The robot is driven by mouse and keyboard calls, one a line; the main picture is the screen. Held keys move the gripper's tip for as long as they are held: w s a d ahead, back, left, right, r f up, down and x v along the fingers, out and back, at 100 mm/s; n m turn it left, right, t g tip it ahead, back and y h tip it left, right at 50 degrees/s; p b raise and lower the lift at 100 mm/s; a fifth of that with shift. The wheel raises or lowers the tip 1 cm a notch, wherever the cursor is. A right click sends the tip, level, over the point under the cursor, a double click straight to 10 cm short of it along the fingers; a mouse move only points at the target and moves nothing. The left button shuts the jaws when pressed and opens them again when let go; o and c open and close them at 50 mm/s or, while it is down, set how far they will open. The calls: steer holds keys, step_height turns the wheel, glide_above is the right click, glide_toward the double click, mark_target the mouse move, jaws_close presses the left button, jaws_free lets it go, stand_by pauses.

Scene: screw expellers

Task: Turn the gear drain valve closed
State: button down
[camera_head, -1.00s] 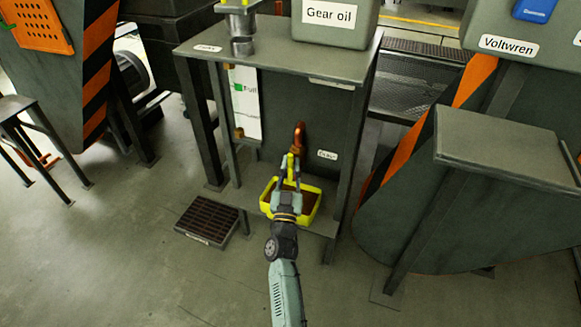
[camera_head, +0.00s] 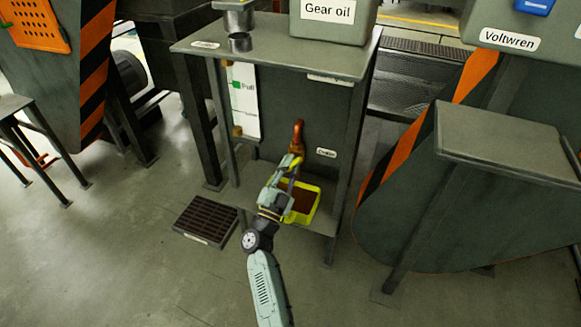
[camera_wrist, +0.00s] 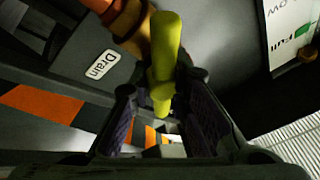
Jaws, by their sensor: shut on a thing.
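The drain valve's yellow handle (camera_wrist: 165,55) shows large in the wrist view, running down between my two fingers. It sits against a copper-orange pipe (camera_head: 298,135) beside the "Drain" label (camera_wrist: 101,65). My gripper (camera_wrist: 162,92) is shut on the handle, with a finger on each side. In the head view my gripper (camera_head: 291,170) is at the valve, just below the pipe, and hides much of the handle. My wrist comes in from the lower left. Whether the valve is open or closed is hard to tell.
A yellow tray (camera_head: 312,212) with brown contents stands below the valve, partly behind my gripper. Table legs stand on both sides. A level gauge (camera_head: 245,100) is to the left. A dark floor grate (camera_head: 205,222) lies at lower left. Open floor is in front.

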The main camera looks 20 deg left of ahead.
steer(key=m+h, duration=0.1)
steer(key=m, duration=0.1)
steer(key=m+g+h+b, duration=0.1)
steer(key=m, duration=0.2)
steer(key=m+h, duration=0.2)
steer(key=m, duration=0.1)
steer(key=shift+s+a+g, duration=0.15)
steer(key=shift+a+g, duration=0.25)
steer(key=shift+d+m+g+h+b, duration=0.1)
steer(key=shift+m+g+h+b, duration=0.35)
steer(key=shift+m, duration=1.1)
steer(key=shift+m+g+h+b, duration=0.15)
steer(key=shift+m+g+h, duration=0.5)
steer(key=shift+m, duration=0.9)
steer(key=shift+r, duration=0.1)
steer(key=c, duration=1.7)
jaws_free()
steer(key=shift+o, duration=0.6)
steer(key=shift+d, duration=0.15)
steer(key=v, duration=1.2)
